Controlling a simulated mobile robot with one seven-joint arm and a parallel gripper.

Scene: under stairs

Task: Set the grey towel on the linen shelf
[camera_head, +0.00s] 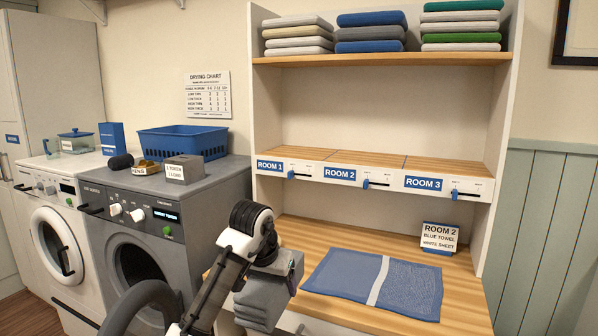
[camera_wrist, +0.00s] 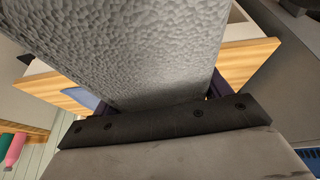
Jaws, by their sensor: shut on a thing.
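My gripper (camera_head: 282,268) is shut on a folded grey towel (camera_head: 264,300), held low in front of the wooden counter's left end. In the wrist view the textured grey towel (camera_wrist: 150,45) fills the upper middle, and the fingertips are largely hidden. The white shelf unit has a top wooden shelf (camera_head: 390,59) with folded linen stacks. Below it is a middle shelf (camera_head: 318,154) with bays labelled ROOM 1, ROOM 2 and ROOM 3; no towel shows on it. Which level is the linen shelf is not labelled.
A blue mat with a pale stripe (camera_head: 335,272) lies on the counter (camera_head: 300,236). A ROOM 2 card (camera_head: 439,238) reading blue towel, white sheet stands behind it. Left are a grey machine (camera_head: 150,245) with a blue basket (camera_head: 183,142) and small boxes, and a white washer (camera_head: 58,247).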

